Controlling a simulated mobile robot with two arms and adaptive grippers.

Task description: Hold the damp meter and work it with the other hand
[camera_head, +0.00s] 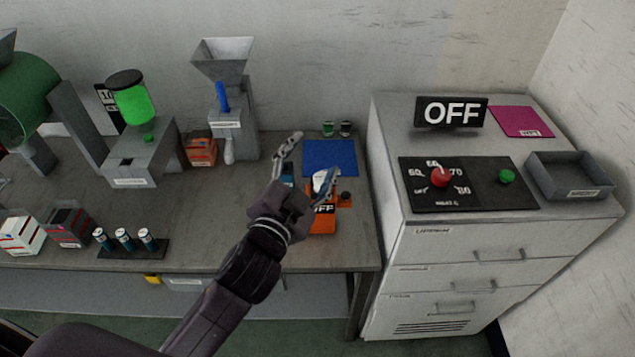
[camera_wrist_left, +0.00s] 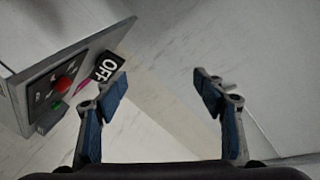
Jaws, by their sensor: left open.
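An orange device with a dark OFF display (camera_head: 321,221), which looks like the damp meter, is on the bench near its right end. It is partly hidden behind my left gripper, so I cannot tell its whole shape. My left gripper (camera_head: 312,160) is open, with its fingers spread in front of the device in the head view. In the left wrist view its two blue-padded fingers (camera_wrist_left: 162,94) are wide apart with nothing between them. My right gripper is in neither view.
A blue mat (camera_head: 330,156) lies behind the device. To the right stands a grey cabinet (camera_head: 440,262) with an OFF sign (camera_head: 451,112), a red knob (camera_head: 440,177) and a grey tray (camera_head: 573,180). Battery-like cylinders (camera_head: 124,240) stand on the left. A hopper machine (camera_head: 233,135) stands behind.

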